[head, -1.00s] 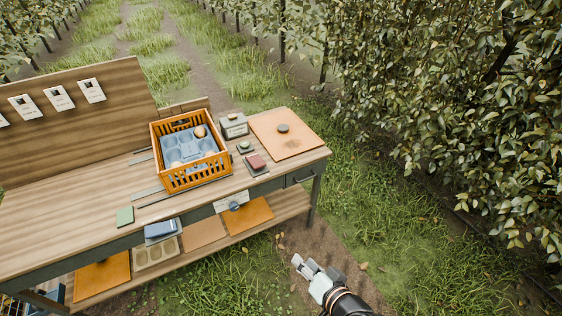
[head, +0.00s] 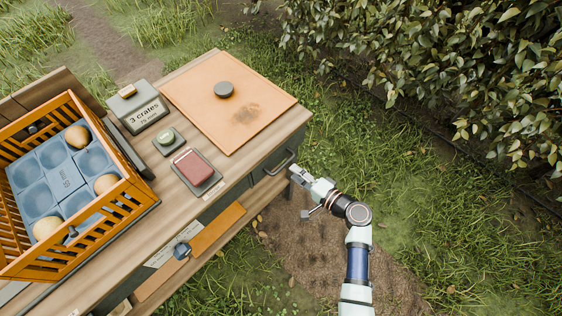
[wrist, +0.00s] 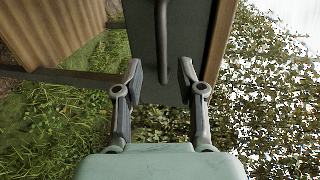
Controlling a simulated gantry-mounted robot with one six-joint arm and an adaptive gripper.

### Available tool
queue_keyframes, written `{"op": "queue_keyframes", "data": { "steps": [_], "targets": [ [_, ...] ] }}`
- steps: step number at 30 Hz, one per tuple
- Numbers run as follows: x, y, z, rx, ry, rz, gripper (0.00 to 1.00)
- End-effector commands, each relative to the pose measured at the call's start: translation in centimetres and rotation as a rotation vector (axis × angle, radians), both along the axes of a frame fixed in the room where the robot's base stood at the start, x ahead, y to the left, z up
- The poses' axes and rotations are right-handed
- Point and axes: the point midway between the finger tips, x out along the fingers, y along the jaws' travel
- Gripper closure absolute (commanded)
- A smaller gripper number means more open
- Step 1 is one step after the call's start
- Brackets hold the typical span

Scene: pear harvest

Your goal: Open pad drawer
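The pad drawer (head: 262,183) is a dark grey front under the right end of the wooden bench, with a dark bar handle (head: 278,163). It looks closed. In the wrist view the drawer front (wrist: 195,30) fills the upper middle, and the handle (wrist: 162,45) runs up and down in the picture. My gripper (head: 300,191) is just outside the drawer front, to the right of the handle. In the wrist view my gripper (wrist: 161,74) is open, with its two fingers apart. The handle lies ahead, in line with the gap between them, and nothing is gripped.
Grass and soil lie right of the bench; foliage stands behind.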

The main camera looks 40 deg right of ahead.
Motion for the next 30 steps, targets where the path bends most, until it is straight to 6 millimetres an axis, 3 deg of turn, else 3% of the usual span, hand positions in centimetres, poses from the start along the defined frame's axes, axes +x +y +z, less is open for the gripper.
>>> {"op": "queue_keyframes", "data": {
  "steps": [3, 9, 18, 19, 26, 30],
  "targets": [
    [2.4, 0.2, -0.8, -0.002, -0.001, 0.005, 0.61],
    [5.2, 0.2, -1.3, -0.003, 0.001, 0.003, 0.61],
    [5.8, 0.2, -1.2, -0.003, 0.001, 0.002, 0.61],
    [5.8, 0.2, -1.2, -0.003, 0.001, 0.002, 0.62],
    [5.7, 0.2, -1.2, -0.003, 0.001, 0.002, 1.00],
    [5.7, 0.2, -1.2, -0.003, 0.001, 0.002, 1.00]
  ]
}}
